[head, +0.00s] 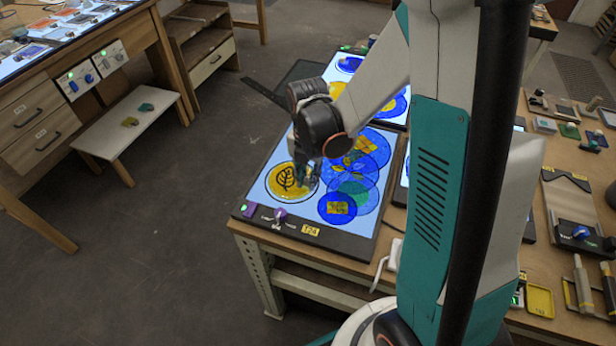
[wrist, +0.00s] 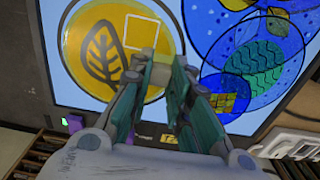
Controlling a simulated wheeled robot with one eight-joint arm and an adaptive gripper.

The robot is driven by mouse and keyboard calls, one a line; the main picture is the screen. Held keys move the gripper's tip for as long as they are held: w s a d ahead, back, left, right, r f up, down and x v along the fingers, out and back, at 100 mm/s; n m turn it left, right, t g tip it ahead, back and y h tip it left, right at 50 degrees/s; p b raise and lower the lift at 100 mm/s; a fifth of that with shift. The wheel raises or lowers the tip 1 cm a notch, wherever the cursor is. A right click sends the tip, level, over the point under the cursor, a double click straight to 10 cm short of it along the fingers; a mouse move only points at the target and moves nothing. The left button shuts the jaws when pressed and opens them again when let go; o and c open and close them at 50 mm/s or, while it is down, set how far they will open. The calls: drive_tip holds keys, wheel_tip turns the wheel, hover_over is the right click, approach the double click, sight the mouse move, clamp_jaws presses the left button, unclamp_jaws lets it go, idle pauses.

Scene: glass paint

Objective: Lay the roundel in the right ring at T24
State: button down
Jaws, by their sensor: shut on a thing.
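The yellow roundel (head: 283,187) with a black leaf drawing lies over the left part of the lit panel (head: 259,205) that bears the T24 label (head: 311,230). A thin dark ring line shows close around it, and in the wrist view the roundel (wrist: 90,75) appears nearly flat over that ring. My gripper (head: 304,181) is at the roundel's right side. In the wrist view my gripper (wrist: 160,72) is shut on a pale yellowish part at its lower right edge. The fingers hide that edge, so I cannot tell whether the roundel touches the panel.
Several overlapping blue discs (head: 369,150) cover the panel's right part, one with a yellow patch (head: 337,208). A knob (head: 280,214) sits on the front edge. Another lit panel (head: 345,63) lies behind. A workbench with tools (head: 580,234) stands to the right.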

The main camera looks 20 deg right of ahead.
drive_tip(key=shift+r, duration=0.1)
drive_tip(key=c, duration=1.5)
unclamp_jaws()
wheel_tip(320, 180, up, 12)
drive_tip(key=p, duration=0.4)
drive_tip(key=s+a+r+m+t, duration=0.1)
drive_tip(key=s+r+m, duration=0.3)
drive_tip(key=m, duration=0.5)
drive_tip(key=s+a+r+m+t, duration=0.1)
drive_tip(key=s+r+m+t, duration=0.2)
drive_tip(key=m, duration=0.6)
drive_tip(key=s+a+r+m+t, duration=0.1)
drive_tip(key=s+r+m+t, duration=0.2)
drive_tip(key=m, duration=0.6)
drive_tip(key=shift+s+a+r, duration=0.15)
drive_tip(key=shift+s+r, duration=0.7)
drive_tip(key=shift+s, duration=0.2)
